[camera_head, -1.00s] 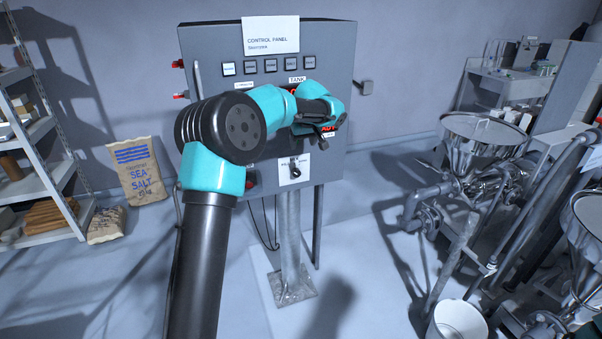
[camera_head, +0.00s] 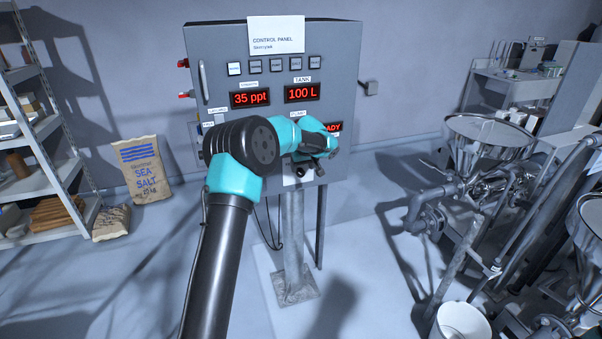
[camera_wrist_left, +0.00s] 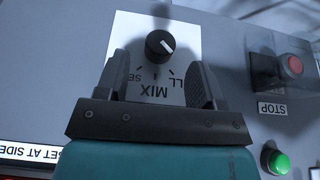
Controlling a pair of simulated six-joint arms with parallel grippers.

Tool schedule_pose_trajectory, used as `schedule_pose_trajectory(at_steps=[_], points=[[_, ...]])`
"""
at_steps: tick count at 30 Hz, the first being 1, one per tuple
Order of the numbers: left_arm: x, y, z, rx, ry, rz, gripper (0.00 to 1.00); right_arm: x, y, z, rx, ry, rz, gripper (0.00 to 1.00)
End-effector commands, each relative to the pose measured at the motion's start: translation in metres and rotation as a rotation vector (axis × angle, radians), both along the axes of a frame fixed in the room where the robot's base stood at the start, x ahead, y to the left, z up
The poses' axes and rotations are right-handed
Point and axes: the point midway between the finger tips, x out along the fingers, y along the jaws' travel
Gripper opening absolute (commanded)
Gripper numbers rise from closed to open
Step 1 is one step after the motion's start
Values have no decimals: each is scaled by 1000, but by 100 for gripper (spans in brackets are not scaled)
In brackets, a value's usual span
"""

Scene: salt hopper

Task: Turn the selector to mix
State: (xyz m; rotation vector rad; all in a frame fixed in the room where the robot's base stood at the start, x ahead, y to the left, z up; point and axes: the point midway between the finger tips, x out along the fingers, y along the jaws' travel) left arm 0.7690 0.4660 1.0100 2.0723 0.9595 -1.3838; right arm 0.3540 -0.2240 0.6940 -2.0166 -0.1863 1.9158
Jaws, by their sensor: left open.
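The selector (camera_wrist_left: 160,44) is a round black knob on a white plate (camera_wrist_left: 185,32) in the left wrist view, which shows the lettering upside down. Its white pointer line slants to the lower right, towards a label ending in "LL"; MIX is printed at the plate's middle. My left gripper (camera_wrist_left: 161,72) is open, its fingers on either side of the plate's lettering, with the knob beyond them and not gripped. In the head view my left gripper (camera_head: 303,157) is in front of the lower control panel (camera_head: 222,60), and the knob (camera_head: 300,173) shows just below it.
In the left wrist view a red STOP button (camera_wrist_left: 294,65) and a green lit button (camera_wrist_left: 276,160) lie right of the plate. Displays (camera_head: 250,98) read 35 ppt and 100 L. Metal hoppers (camera_head: 485,130) stand right, a shelf (camera_head: 30,185) and salt sack (camera_head: 147,170) left.

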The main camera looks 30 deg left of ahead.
Motion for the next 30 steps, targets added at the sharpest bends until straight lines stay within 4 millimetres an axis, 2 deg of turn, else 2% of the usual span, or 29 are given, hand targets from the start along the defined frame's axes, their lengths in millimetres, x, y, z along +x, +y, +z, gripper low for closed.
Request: schedule_pose_trajectory(at_steps=[3,9,20,30], points=[[4,6,-19,0,3,1,62,0,0,0,0,0,0,43],[9,12,-36,0,1,1,62,0,0,0,0,0,0,43],[10,13,-39,0,0,0,61,0,0,0,0,0,0,43],[10,13,-39,0,0,0,28,0,0,0,0,0,0,43]])
